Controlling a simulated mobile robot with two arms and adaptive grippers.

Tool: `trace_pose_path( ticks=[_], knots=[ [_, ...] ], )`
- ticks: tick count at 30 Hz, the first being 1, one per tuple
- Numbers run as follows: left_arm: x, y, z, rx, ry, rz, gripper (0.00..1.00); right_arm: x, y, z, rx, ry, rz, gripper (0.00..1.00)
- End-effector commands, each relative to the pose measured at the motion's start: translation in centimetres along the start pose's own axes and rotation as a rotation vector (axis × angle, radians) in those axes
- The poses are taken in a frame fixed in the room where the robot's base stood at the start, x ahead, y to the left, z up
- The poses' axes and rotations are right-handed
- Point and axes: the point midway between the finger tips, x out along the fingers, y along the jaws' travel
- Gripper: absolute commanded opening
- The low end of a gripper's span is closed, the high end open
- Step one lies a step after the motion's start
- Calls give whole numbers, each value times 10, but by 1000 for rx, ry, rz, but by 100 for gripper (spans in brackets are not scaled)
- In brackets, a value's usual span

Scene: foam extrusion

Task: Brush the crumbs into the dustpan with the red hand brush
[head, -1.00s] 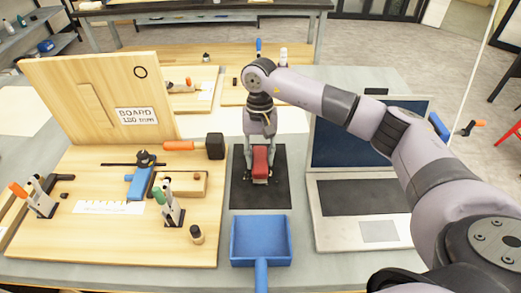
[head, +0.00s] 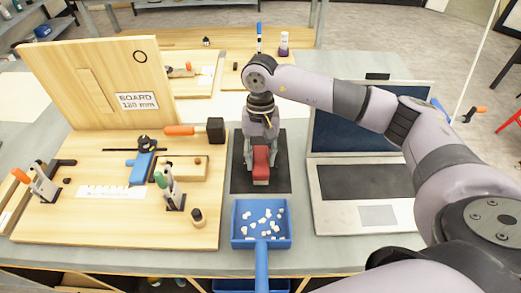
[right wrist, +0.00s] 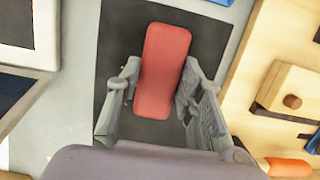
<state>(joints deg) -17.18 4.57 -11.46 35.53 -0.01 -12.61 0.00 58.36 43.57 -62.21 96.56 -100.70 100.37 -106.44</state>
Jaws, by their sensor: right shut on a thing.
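My right gripper (head: 260,150) is shut on the red hand brush (head: 261,168), pointing down over the dark mat (head: 277,178). In the right wrist view the red brush (right wrist: 163,70) lies between the two fingers. The blue dustpan (head: 235,232) is just in front of the mat, with its handle towards me. Several white crumbs (head: 265,217) lie inside the dustpan. I see no crumbs on the visible mat; the part under the brush and gripper is hidden. My left gripper is not in view.
An open laptop (head: 365,195) stands close to the right of the mat. On the left, a wooden board (head: 60,225) carries clamps and a black-headed mallet (head: 215,130), whose head is near the mat. A blue bin (head: 235,285) shows below the table's front edge.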

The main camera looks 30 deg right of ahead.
Motion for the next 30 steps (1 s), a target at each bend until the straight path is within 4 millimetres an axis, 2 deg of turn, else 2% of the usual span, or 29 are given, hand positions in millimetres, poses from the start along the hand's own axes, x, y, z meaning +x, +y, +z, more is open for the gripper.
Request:
trace_pose_path(
  ticks=[14,30],
  knots=[
    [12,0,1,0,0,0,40,1,-18,-2,1,-1,0,3],
    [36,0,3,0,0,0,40,-5,-18,-35,3,2,-1,3]
  ],
)
